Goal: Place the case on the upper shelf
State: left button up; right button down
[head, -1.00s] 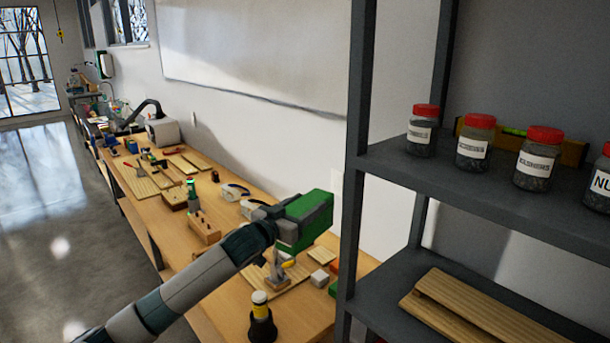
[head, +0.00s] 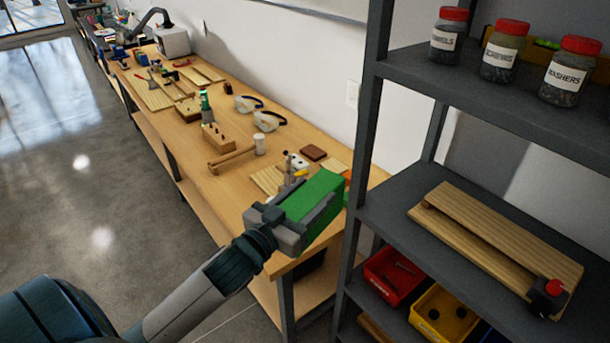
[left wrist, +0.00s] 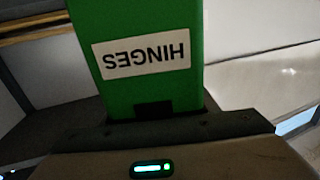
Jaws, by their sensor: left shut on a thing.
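The green case (head: 318,203) is in the grasp of my left gripper (head: 290,218). In the left wrist view the case (left wrist: 135,85) fills the upper middle, with a white HINGES label upside down. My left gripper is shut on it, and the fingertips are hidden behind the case. In the head view the case is held in front of the workbench's near end, just left of the shelf unit's post. The upper shelf (head: 520,120) is above and to the right of the case. My right gripper is not in view.
Jars labelled SCREWS (head: 503,52) and WASHERS (head: 571,75), plus another, stand on the upper shelf. Wooden boards (head: 500,240) lie on the shelf below, and red (head: 393,275) and yellow (head: 440,312) bins sit lower. The workbench (head: 232,180) carries goggles and tools. A grey post (head: 365,150) stands beside the case.

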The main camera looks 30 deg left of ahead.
aim_at(331, 211)
pick_arm(q)
jog(key=shift+n+y, duration=0.4)
jog(key=shift+y, duration=0.1)
jog(key=d, duration=0.1)
jog(key=d+f, duration=0.1)
jog(key=d, duration=0.3)
jog(key=shift+s+d+f+b, duration=0.1)
jog(key=shift+f+b, duration=0.3)
jog(key=d+f+b, duration=0.4)
jog(key=b, duration=0.1)
jog(key=shift+d+f+y, duration=0.3)
jog(key=shift+f, duration=0.1)
jog(key=shift+d, duration=0.1)
